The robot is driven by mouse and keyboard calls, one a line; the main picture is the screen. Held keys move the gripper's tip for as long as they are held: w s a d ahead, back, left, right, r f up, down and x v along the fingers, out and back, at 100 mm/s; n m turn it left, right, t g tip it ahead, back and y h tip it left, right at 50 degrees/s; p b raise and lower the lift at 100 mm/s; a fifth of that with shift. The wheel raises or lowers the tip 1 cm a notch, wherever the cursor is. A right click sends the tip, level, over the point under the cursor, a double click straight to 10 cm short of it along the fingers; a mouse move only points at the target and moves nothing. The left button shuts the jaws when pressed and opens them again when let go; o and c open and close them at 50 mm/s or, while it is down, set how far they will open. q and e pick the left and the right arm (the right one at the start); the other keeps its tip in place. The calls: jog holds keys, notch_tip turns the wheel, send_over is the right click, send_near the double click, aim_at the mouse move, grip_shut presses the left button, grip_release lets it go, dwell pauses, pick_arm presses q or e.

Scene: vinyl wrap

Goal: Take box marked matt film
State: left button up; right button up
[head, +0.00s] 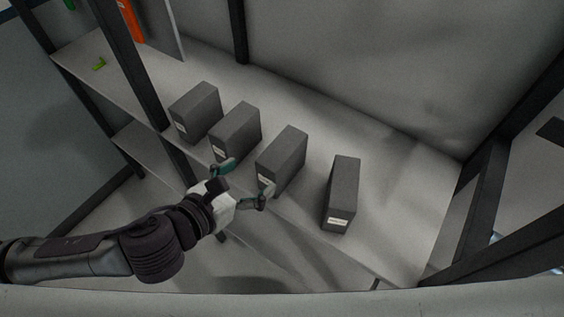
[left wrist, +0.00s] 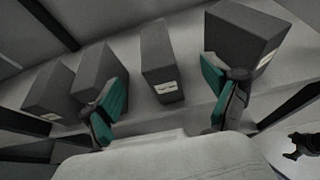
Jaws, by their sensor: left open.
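Four dark grey boxes stand upright in a row on the shelf, each with a small pale label whose text is too small to read. In the head view they are the first box (head: 196,111) at left, the second (head: 237,130), the third (head: 283,158) and the fourth (head: 343,190) at right. I cannot tell which is marked matt film. My left gripper (head: 250,178) is open and empty at the shelf's front edge, facing the third box. In the left wrist view, the third box (left wrist: 160,60) shows between the open teal fingers (left wrist: 170,97), beyond them.
The boxes stand on a pale shelf (head: 390,225) with dark posts (head: 130,65) at left and right. Gaps separate the boxes. An orange item (head: 131,20) and a small green item (head: 99,64) are at the upper left. A dark shape (left wrist: 303,147) at the wrist view's lower right is unclear.

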aim_at(276, 154)
pick_arm(q)
jog(key=b+x, duration=0.1)
jog(key=x, duration=0.6)
jog(key=shift+w+d+f, duration=0.15)
jog(key=shift+w+d, duration=0.05)
jog(key=shift+w, duration=0.1)
jog(key=x, duration=0.1)
jog(key=p+x, duration=0.1)
jog(key=x, duration=0.1)
jog(key=p+x, duration=0.1)
jog(key=x, duration=0.1)
jog(key=shift+w+a, duration=0.25)
jog(key=shift+w, duration=0.05)
jog(key=shift+w+d, duration=0.15)
jog(key=shift+f, duration=0.1)
grip_shut()
pick_arm(e)
jog(key=shift+a, duration=0.25)
